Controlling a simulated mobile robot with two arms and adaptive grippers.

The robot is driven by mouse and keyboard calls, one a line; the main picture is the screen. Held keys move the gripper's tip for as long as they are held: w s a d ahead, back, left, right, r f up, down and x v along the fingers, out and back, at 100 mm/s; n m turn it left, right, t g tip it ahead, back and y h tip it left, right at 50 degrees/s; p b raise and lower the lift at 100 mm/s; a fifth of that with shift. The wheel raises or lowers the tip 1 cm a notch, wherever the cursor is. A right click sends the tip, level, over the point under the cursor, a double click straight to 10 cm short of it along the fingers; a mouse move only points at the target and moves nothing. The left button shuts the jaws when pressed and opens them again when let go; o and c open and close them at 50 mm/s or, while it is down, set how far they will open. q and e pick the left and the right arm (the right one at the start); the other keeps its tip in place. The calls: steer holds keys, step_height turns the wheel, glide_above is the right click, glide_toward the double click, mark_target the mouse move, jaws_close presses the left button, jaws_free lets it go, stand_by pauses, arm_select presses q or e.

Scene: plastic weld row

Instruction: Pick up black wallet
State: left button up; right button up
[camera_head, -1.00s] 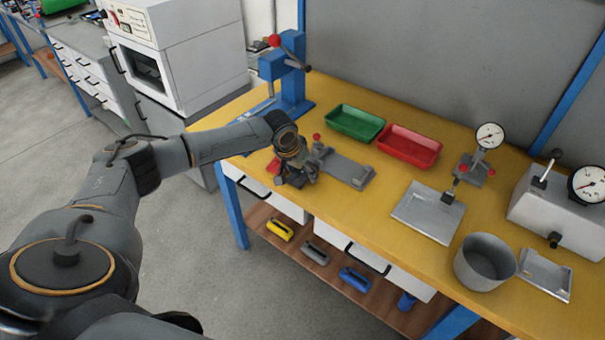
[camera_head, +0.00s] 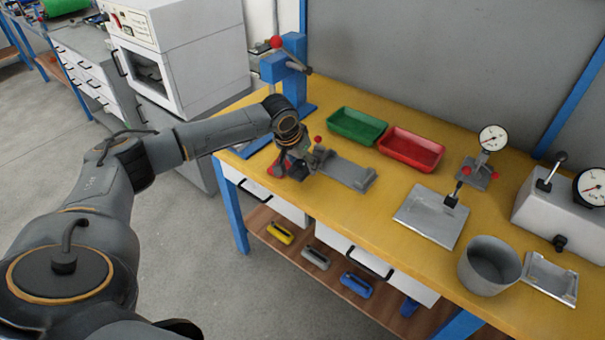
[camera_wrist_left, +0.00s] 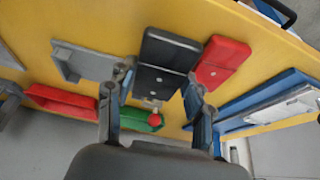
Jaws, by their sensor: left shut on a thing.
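The black wallet (camera_wrist_left: 172,50) lies between the two fingers of my left gripper (camera_wrist_left: 157,78) in the left wrist view. The gripper is shut on it. In the head view my left gripper (camera_head: 292,166) is over the left part of the yellow bench, and I cannot make out the wallet clearly there behind it. A red wallet-like piece (camera_wrist_left: 222,60) is right beside the black wallet in the wrist view. My right gripper is not in view.
A grey metal fixture (camera_head: 345,172) is just right of the gripper. Behind stand a blue press (camera_head: 285,80), a green tray (camera_head: 357,126) and a red tray (camera_head: 410,148). A metal plate (camera_head: 430,213), dial gauge (camera_head: 492,138) and grey cup (camera_head: 489,265) are farther right.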

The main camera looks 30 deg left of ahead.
arm_select(q)
steer(key=s+r+b, duration=0.1)
steer(key=s+r, duration=0.8)
steer(key=s, duration=0.5)
steer(key=shift+d+r, duration=0.15)
steer(key=shift+d, duration=0.2)
steer(key=shift+w, duration=0.15)
